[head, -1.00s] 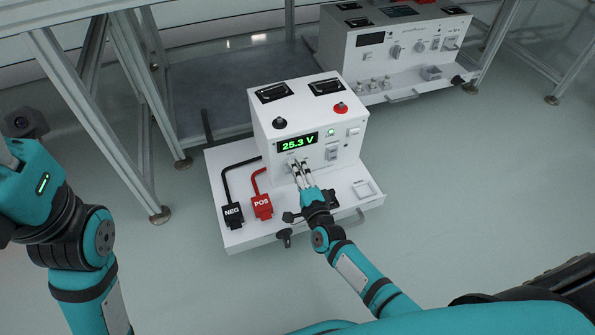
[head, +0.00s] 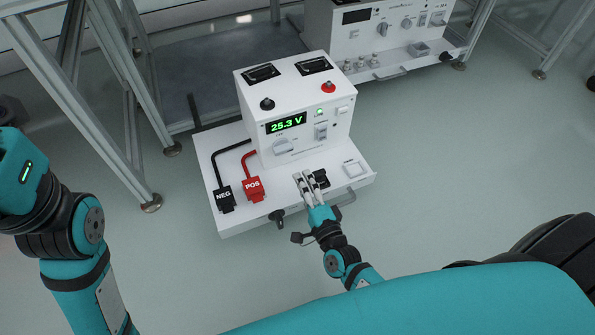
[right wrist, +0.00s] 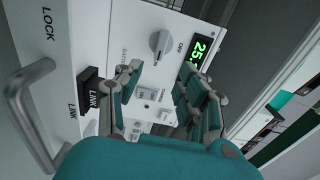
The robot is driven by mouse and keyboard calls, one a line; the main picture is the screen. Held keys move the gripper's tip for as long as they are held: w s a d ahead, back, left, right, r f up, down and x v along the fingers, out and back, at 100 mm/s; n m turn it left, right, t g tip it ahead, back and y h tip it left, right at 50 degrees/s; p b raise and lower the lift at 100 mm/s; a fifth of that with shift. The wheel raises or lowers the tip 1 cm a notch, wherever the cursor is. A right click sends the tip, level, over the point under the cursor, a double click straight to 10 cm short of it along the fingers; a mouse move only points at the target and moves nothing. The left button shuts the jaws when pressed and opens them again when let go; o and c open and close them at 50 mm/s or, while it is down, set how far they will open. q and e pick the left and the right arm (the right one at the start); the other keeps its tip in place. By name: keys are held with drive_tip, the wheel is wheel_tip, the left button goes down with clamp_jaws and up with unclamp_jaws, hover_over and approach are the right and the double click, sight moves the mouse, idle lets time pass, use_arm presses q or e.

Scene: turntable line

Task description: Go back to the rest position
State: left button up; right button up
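My right gripper (head: 309,183) is over the front shelf of the white test unit (head: 262,95), in front of its panel and beside a black block (head: 320,178). The unit's green display (head: 286,123) reads 25.3 V.
The black NEG plug (head: 224,197) and red POS plug (head: 253,188) sit at the shelf's left. A handle (head: 345,205) juts from the shelf's front edge. A second unit (head: 385,35) stands behind right. Metal frame legs (head: 100,120) stand at left.

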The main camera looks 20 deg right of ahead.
drive_tip(key=shift+s, duration=0.3)
